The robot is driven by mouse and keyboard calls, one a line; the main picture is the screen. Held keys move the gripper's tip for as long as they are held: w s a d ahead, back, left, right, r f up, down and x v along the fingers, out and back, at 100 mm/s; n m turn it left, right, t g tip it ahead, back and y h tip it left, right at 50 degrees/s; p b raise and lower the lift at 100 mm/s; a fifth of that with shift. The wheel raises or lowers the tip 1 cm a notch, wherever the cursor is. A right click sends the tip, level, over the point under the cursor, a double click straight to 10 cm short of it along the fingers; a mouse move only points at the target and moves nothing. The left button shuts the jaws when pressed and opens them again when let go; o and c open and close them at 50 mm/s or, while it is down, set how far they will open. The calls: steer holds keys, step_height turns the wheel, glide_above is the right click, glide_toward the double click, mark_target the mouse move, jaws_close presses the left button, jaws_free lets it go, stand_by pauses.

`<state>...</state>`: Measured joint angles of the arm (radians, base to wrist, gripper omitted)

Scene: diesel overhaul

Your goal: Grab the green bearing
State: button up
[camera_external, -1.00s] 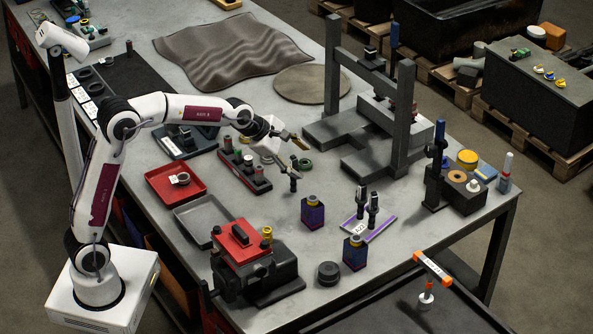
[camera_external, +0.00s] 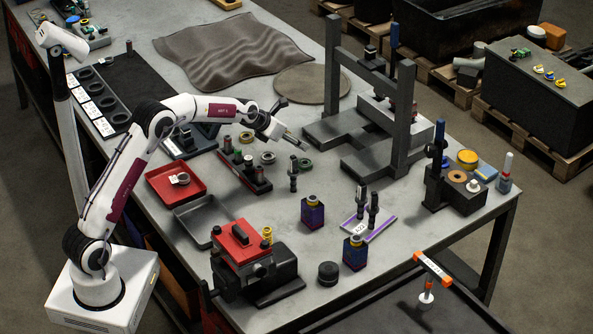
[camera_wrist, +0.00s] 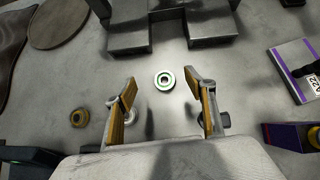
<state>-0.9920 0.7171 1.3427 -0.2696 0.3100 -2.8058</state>
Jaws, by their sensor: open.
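The green bearing (camera_external: 304,164), a small ring with a green band, lies flat on the grey table near the press base. In the wrist view the bearing (camera_wrist: 164,81) shows whole, between and slightly beyond my fingers. My gripper (camera_external: 299,143) is above the table, near the bearing in the external view. In the wrist view my gripper (camera_wrist: 160,76) has its two gold-faced fingers wide apart with nothing between them in contact.
A dark post (camera_external: 293,176) stands close in front of the bearing. The grey press (camera_external: 335,130) rises behind it. A grey ring (camera_external: 268,157) and a rack of cylinders (camera_external: 245,172) are to its left.

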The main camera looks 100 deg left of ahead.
steer(key=shift+f, duration=0.1)
glide_toward(304, 162)
steer(key=shift+w+a+f, duration=0.7)
steer(key=shift+w+a, duration=0.1)
steer(key=shift+w, duration=0.05)
steer(key=shift+f, duration=0.65)
steer(key=shift+x, duration=2.4)
steer(key=shift+a, duration=0.1)
steer(key=c, duration=1.3)
